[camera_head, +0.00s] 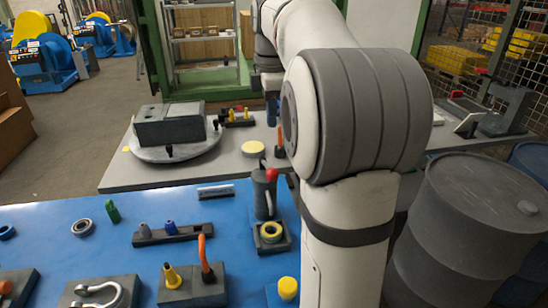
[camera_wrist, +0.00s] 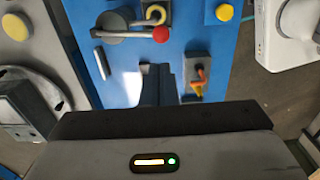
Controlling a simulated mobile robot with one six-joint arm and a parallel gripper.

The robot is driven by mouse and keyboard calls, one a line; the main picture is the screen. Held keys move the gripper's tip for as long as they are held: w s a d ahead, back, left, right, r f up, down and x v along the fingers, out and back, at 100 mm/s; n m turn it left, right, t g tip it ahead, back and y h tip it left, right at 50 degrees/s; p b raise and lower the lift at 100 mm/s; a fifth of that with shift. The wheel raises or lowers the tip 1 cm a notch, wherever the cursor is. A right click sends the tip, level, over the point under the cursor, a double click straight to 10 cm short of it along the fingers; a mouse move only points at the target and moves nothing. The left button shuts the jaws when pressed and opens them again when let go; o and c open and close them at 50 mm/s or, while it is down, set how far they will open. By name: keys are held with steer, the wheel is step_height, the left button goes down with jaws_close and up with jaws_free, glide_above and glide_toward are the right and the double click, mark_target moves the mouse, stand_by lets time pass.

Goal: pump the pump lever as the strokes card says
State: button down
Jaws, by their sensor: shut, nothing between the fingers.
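The pump (camera_head: 264,196) is a dark upright cylinder on the blue table, with a red ball (camera_head: 271,174) at its lever's end. In the wrist view the lever (camera_wrist: 130,36) runs sideways from the round pump top (camera_wrist: 112,20) to the red ball (camera_wrist: 160,34). My gripper (camera_wrist: 157,72) is shut and empty, pointing down, apart from the lever. In the head view my arm hides part of the scene around it.
A yellow ring (camera_head: 271,231) sits on a dark base in front of the pump. An orange hook (camera_head: 204,254) and a yellow cone (camera_head: 171,275) stand on another block. A grey bench (camera_head: 125,174) with a round turntable (camera_head: 150,153) is behind. Black drums (camera_head: 470,225) stand right.

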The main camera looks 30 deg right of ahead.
mark_target(272, 169)
step_height(272, 169, down, 12)
steer(key=shift+f+p, duration=0.15)
steer(key=shift+p, duration=0.55)
